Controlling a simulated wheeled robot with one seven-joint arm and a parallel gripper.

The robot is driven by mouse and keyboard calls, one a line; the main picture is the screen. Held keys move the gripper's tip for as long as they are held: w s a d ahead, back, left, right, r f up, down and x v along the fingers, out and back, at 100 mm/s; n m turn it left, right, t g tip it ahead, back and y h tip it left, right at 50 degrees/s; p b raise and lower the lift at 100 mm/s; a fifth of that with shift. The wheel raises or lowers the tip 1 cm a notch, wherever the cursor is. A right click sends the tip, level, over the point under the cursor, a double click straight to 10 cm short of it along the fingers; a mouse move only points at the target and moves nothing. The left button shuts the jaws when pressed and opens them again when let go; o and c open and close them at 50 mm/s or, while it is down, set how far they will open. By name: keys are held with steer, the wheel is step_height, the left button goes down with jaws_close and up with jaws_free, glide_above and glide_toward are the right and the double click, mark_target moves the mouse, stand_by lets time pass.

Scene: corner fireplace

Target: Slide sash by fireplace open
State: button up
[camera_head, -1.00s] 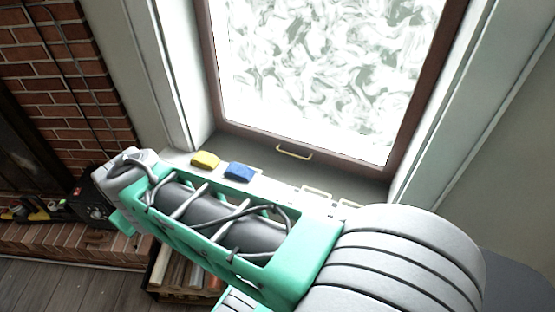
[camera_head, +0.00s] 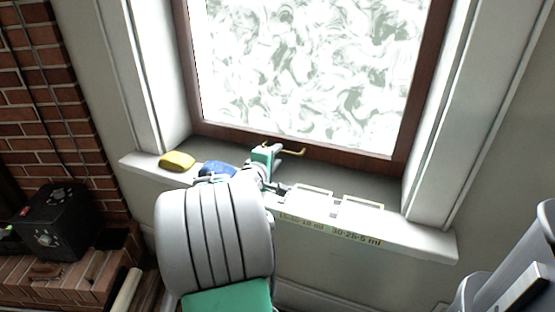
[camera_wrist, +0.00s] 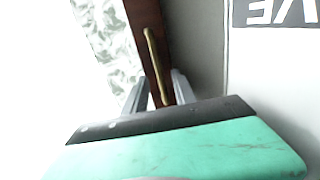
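The window sash has a brown frame (camera_head: 350,157) around frosted, swirled glass (camera_head: 310,70), low edge near the sill. A brass bar handle (camera_head: 290,151) is on its bottom rail. In the wrist view the handle (camera_wrist: 154,65) runs along the brown rail (camera_wrist: 146,22). My gripper (camera_wrist: 158,88) is open, with its grey fingers on either side of the handle's near end as seen there; I cannot tell whether they touch it. In the head view my gripper's green body is beside the handle's left end, and the fingertips are hard to make out.
The white sill (camera_head: 420,238) holds a yellow block (camera_head: 178,160), a blue block (camera_head: 217,169) partly behind my arm, and pale flat frames (camera_head: 361,206). A black box (camera_head: 58,222) stands on the brick hearth (camera_head: 75,275) at left. White window trim flanks the sash.

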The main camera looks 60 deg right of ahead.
steer(key=shift+x, duration=1)
jaws_close()
steer(key=shift+a, duration=0.1)
stand_by(0.6)
